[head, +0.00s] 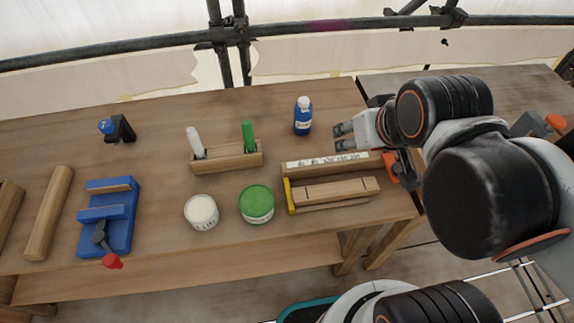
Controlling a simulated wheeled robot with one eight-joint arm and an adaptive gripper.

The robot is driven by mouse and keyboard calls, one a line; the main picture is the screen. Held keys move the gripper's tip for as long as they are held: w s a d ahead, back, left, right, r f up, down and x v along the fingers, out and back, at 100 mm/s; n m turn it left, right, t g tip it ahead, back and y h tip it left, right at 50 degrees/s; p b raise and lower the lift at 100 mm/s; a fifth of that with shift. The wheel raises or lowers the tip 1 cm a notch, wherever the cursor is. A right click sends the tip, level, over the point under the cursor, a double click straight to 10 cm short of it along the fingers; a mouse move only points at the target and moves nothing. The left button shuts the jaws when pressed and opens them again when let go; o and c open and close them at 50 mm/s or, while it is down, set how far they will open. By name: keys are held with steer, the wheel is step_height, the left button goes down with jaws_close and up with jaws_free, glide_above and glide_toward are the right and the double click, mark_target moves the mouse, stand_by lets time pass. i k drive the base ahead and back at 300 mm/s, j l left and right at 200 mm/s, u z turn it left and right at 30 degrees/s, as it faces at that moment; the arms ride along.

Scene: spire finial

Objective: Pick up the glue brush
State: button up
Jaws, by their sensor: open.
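A wooden rack (232,161) on the bench holds two upright tools, one with a white handle (195,142) and one with a green handle (248,136). Their lower ends are hidden in the rack, so I cannot tell which is the glue brush. My gripper (341,137) is open and empty, with its fingers pointing left. It is right of the rack and the blue bottle, above the far edge of a long wooden box, apart from both tools.
A blue bottle (303,118) with a white cap stands between the rack and my gripper. A white tub (201,212) and a green-lidded tub (257,204) stand in front of the rack. A wooden box (335,167) is at right, a blue vise (107,222) at left.

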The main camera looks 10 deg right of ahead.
mark_target(193, 135)
steer(key=i+u, duration=0.15)
steer(key=u, duration=0.2)
steer(key=i+u, duration=0.15)
steer(key=u, duration=0.15)
